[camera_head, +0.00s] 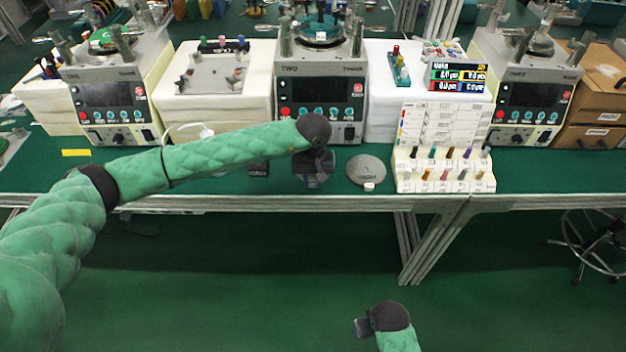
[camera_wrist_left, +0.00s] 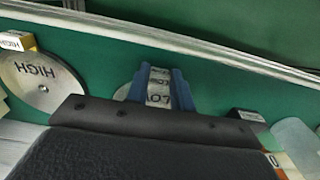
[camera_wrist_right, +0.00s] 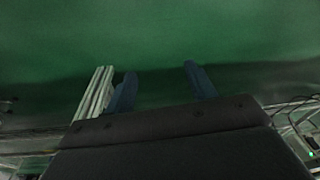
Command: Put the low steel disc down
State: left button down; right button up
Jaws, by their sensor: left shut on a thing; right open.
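The low steel disc (camera_wrist_left: 122,92) is mostly hidden behind my left gripper (camera_wrist_left: 158,82) in the left wrist view. The blue fingers are shut on a small part of it that bears a LOW label. In the head view my left gripper (camera_head: 316,178) is over the front of the green bench, and the disc can hardly be made out there. I cannot tell whether the disc touches the bench. My right gripper (camera_head: 362,326) is low in front of the bench. Its fingers (camera_wrist_right: 157,85) are apart and empty.
A steel disc marked HIGH (camera_head: 366,169) lies just right of my left gripper; it also shows in the left wrist view (camera_wrist_left: 38,82). A dark labelled block (camera_head: 258,170) is on the left. The machine marked TWO (camera_head: 320,95) stands behind, a marker rack (camera_head: 445,178) right.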

jog(key=shift+r, duration=0.15)
pick_arm(q)
jog(key=c, duration=1.2)
grip_release()
pick_arm(e)
jog(key=shift+s+r, duration=0.1)
jog(key=shift+r, duration=0.25)
jog(key=shift+s, duration=0.15)
jog(key=shift+f, duration=0.1)
